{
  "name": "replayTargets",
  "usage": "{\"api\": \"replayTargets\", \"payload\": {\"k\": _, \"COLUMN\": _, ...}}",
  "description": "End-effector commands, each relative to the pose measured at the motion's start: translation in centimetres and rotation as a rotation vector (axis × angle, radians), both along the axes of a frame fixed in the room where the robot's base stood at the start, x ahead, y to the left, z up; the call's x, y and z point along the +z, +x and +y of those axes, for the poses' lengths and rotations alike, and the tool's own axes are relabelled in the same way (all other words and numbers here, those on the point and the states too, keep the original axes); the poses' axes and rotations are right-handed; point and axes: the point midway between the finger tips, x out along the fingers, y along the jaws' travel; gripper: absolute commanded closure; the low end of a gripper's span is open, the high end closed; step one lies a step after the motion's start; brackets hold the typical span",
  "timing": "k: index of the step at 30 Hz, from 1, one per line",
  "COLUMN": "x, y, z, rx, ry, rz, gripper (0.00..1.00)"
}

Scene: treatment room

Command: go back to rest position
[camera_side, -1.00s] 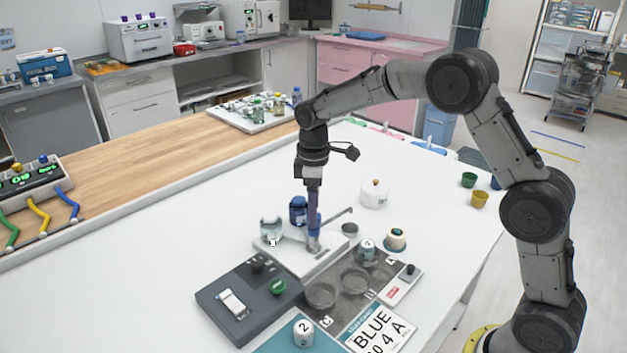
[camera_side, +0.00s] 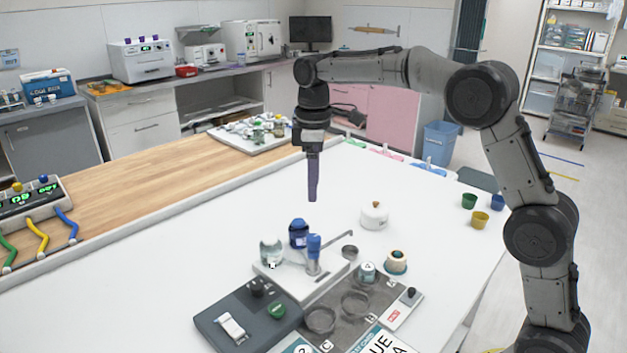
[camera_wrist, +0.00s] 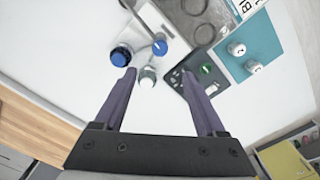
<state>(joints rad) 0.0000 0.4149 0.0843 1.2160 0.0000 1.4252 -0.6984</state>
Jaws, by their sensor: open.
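My gripper (camera_side: 312,198) hangs pointing down above the white table (camera_side: 130,285), a clear distance over the white tray. In the wrist view my gripper (camera_wrist: 172,105) shows its two purple fingers spread apart with nothing between them. Below it on the white tray (camera_side: 302,287) stand a blue-capped bottle (camera_side: 299,234), a clear bottle with a pale cap (camera_side: 271,250) and a blue-topped post (camera_side: 314,246) with a bent metal arm. The wrist view shows the blue cap (camera_wrist: 121,56) and the pale-capped bottle (camera_wrist: 148,76) beyond the fingertips.
A grey device (camera_side: 240,319) with a green knob sits in front of the tray. Glass dishes (camera_side: 355,304), a white lidded pot (camera_side: 374,216) and small cups (camera_side: 480,219) stand to the right. A cluttered tray (camera_side: 250,133) is farther back.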

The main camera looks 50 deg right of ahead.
Motion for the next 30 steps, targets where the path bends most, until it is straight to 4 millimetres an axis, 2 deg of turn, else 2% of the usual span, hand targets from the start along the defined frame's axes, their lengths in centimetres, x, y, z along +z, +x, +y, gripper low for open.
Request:
{"api": "replayTargets", "payload": {"k": 5, "x": 0.8, "y": -0.1, "z": 0.0, "rx": 0.0, "ry": 0.0, "rz": -0.018, "gripper": 0.27}}
{"api": "replayTargets", "payload": {"k": 8, "x": 3.6, "y": -1.0, "z": 0.0, "rx": 0.0, "ry": 0.0, "rz": -0.075, "gripper": 0.27}}
{"api": "replayTargets", "payload": {"k": 12, "x": 7.7, "y": -5.0, "z": 0.0, "rx": -0.001, "ry": 0.0, "rz": -0.143, "gripper": 0.27}}
{"api": "replayTargets", "payload": {"k": 15, "x": 9.7, "y": -8.7, "z": 0.0, "rx": -0.023, "ry": 0.002, "rz": -0.194, "gripper": 0.27}}
{"api": "replayTargets", "payload": {"k": 18, "x": 10.7, "y": -12.5, "z": 0.0, "rx": -0.062, "ry": 0.007, "rz": -0.242, "gripper": 0.27}}
{"api": "replayTargets", "payload": {"k": 21, "x": 11.0, "y": -16.2, "z": 0.0, "rx": -0.114, "ry": 0.017, "rz": -0.293, "gripper": 0.27}}
{"api": "replayTargets", "payload": {"k": 24, "x": 10.5, "y": -20.0, "z": 0.0, "rx": -0.177, "ry": 0.031, "rz": -0.34, "gripper": 0.27}}
{"api": "replayTargets", "payload": {"k": 26, "x": 9.8, "y": -22.2, "z": 0.0, "rx": -0.219, "ry": 0.041, "rz": -0.368, "gripper": 0.27}}
{"api": "replayTargets", "payload": {"k": 30, "x": 6.9, "y": -27.0, "z": 0.0, "rx": -0.335, "ry": 0.074, "rz": -0.427, "gripper": 0.27}}
